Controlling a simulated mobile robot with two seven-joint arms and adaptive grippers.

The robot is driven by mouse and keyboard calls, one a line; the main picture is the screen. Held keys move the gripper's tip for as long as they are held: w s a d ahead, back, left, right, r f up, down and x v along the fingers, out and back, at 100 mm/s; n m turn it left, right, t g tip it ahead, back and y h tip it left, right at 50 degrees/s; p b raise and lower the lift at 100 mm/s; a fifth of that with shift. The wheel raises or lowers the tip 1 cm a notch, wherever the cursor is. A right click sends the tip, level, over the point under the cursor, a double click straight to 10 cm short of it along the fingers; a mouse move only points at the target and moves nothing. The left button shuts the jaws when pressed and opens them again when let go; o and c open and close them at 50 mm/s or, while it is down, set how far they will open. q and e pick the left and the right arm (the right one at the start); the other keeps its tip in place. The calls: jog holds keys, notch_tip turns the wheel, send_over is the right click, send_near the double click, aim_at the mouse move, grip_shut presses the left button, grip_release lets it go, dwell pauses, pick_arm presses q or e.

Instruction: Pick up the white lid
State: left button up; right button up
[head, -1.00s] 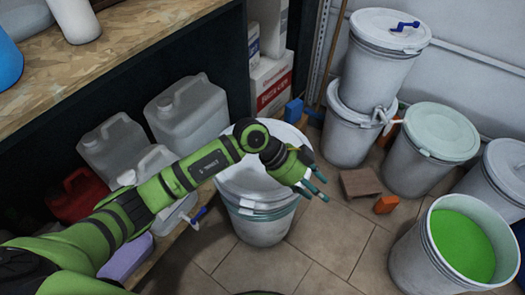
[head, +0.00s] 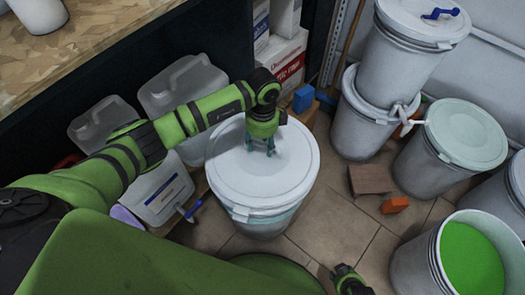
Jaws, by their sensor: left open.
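The white lid (head: 265,182) lies flat on a white drum (head: 258,226) near the middle of the view. My left gripper (head: 260,151) points down over the far half of this lid. Its fingers are open and hold nothing. I cannot tell whether the fingertips touch the lid. The gripper covers a small part of the lid. A green and black part of my right arm shows at the bottom edge; whether its fingers are open or shut is unclear.
Two stacked drums (head: 402,60), the upper one lidded with a blue handle, stand at the back right. A pale-green-lidded drum (head: 466,133) and an open drum of green liquid (head: 468,258) stand right. Jugs (head: 183,85) crowd the left. A wooden block (head: 370,179) lies on clear floor.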

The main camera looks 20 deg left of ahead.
pick_arm(q)
notch_tip(320, 180, down, 2)
jog(key=shift+c, duration=0.4)
grip_shut()
jog(key=shift+r, duration=0.1)
